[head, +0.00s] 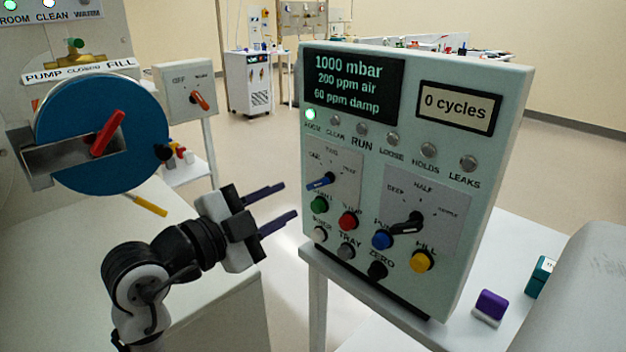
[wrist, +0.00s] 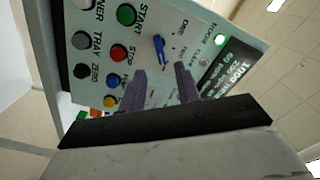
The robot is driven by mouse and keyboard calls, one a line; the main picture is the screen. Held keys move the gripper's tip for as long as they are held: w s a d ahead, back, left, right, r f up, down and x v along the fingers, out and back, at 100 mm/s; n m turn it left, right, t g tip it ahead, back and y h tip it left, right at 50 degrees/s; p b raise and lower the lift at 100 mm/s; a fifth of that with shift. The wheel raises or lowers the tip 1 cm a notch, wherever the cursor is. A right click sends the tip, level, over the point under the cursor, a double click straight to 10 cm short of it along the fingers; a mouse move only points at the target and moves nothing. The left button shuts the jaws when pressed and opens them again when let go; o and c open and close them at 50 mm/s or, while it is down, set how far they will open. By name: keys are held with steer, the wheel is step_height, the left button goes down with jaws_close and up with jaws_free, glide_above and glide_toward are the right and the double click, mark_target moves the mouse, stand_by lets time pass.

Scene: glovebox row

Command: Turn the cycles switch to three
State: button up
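The cycles switch (head: 320,181) is a blue lever knob on a pale plate at the panel's left, with small labels above it that seem to read one, two and three. In the wrist view the blue knob (wrist: 159,48) shows just beyond the fingertips. Which label it points to is hard to tell. My gripper (head: 290,199) has two purple fingers, apart and empty, to the left of the panel and a little below the switch. In the wrist view the fingers (wrist: 160,72) stand on either side of a gap in line with the knob, without visible contact.
The green panel (head: 400,150) stands on a white table; its display (head: 456,106) reads 0 cycles. Green (head: 320,204) and red (head: 348,220) buttons sit close below the switch. A black lever switch (head: 407,224) is to the right. A blue round door (head: 75,150) is at left.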

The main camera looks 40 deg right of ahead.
mark_target(315, 186)
steer(key=d, duration=0.3)
steer(key=d+p, duration=0.1)
steer(key=d, duration=0.2)
steer(key=d+p, duration=0.1)
steer(key=d, duration=0.2)
steer(key=shift+w+d, duration=0.2)
steer(key=shift+w, duration=0.2)
steer(key=shift+c, duration=0.4)
jaws_close()
